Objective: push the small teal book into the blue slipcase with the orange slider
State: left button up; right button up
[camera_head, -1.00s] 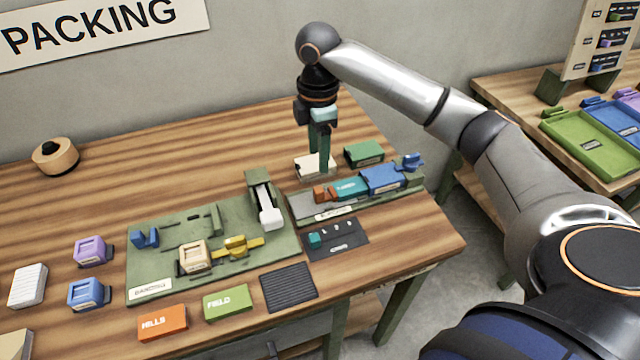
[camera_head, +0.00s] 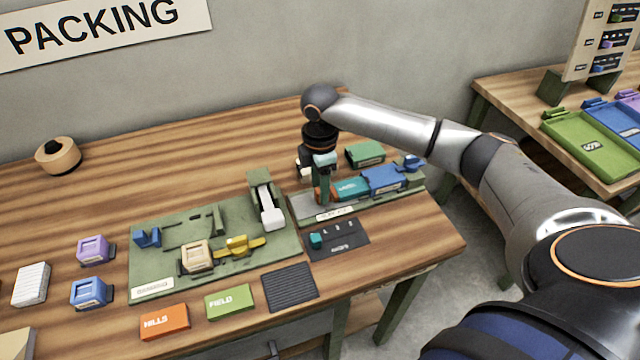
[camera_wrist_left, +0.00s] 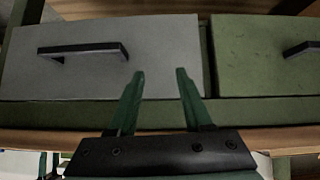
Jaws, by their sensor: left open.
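The small teal book (camera_head: 352,188) lies on the green-grey sliding fixture (camera_head: 410,193), between the orange slider (camera_head: 318,194) on its left and the blue slipcase (camera_head: 384,180) on its right. The teal book's right end meets the slipcase's left end. My right gripper (camera_head: 324,198) points down at the orange slider, its fingers partly covering it. I cannot tell whether they touch it or how far apart they are. My left gripper (camera_wrist_left: 160,72) is open and empty in the left wrist view, in front of drawer fronts.
A green box (camera_head: 365,154) stands behind the fixture. A dark card (camera_head: 350,245) with a teal block lies in front. To the left is a green board (camera_head: 145,270) with blue, tan and yellow pieces. A grey drawer (camera_wrist_left: 60,75) with a handle is close to my left gripper.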

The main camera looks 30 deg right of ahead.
grip_shut()
jog(key=shift+d, duration=0.1)
dwell(1.1)
